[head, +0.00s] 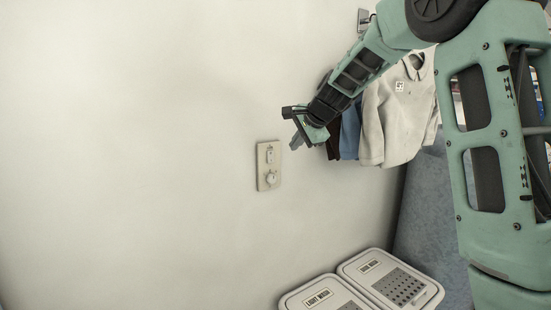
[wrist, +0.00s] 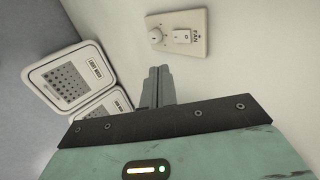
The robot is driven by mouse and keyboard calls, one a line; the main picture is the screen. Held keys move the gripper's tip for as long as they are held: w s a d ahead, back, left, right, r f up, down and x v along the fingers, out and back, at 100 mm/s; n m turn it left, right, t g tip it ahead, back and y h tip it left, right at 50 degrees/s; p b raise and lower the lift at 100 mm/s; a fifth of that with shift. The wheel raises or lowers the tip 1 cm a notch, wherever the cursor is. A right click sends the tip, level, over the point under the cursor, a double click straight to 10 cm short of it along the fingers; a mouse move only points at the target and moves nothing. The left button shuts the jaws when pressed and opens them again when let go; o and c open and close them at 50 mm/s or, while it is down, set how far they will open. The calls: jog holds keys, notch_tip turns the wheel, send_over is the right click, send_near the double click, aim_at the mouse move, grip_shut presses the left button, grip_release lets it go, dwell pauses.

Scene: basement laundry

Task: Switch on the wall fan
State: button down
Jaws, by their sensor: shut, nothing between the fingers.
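A beige control plate (head: 260,170) is on the pale wall, with a rocker switch (head: 270,156) above a round knob (head: 271,178). In the wrist view the plate (wrist: 178,20) reads "FAN" beside the white rocker switch (wrist: 183,36), and the knob (wrist: 155,38) is to the switch's left. My gripper (head: 296,142) is just right of and slightly above the plate in the head view, apart from it. Its fingers (wrist: 158,86) are shut and empty, pointing toward the plate's area in the wrist view. The fan itself is not in view.
Hanging clothes, including a cream shirt (head: 398,110), are behind my arm at right. The wall left of the plate is bare.

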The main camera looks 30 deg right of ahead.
aim_at(272, 162)
jog(key=p+x, duration=0.1)
jog(key=x, duration=0.3)
jog(key=w+r+p+x, duration=0.1)
jog(key=p+x, duration=0.1)
jog(key=x, duration=0.2)
jog(key=p+x, duration=0.1)
jog(key=x, duration=0.3)
jog(key=shift+w+r+p, duration=0.15)
jog(key=shift+w+p, duration=0.2)
jog(key=shift+w, duration=0.15)
jog(key=shift+b, duration=0.4)
jog(key=shift+w+f+b, duration=0.2)
jog(key=shift+f+b, duration=0.1)
jog(key=shift+b, duration=0.55)
jog(key=shift+r+p, duration=0.25)
jog(key=shift+p, duration=0.05)
jog(key=shift+r, duration=0.1)
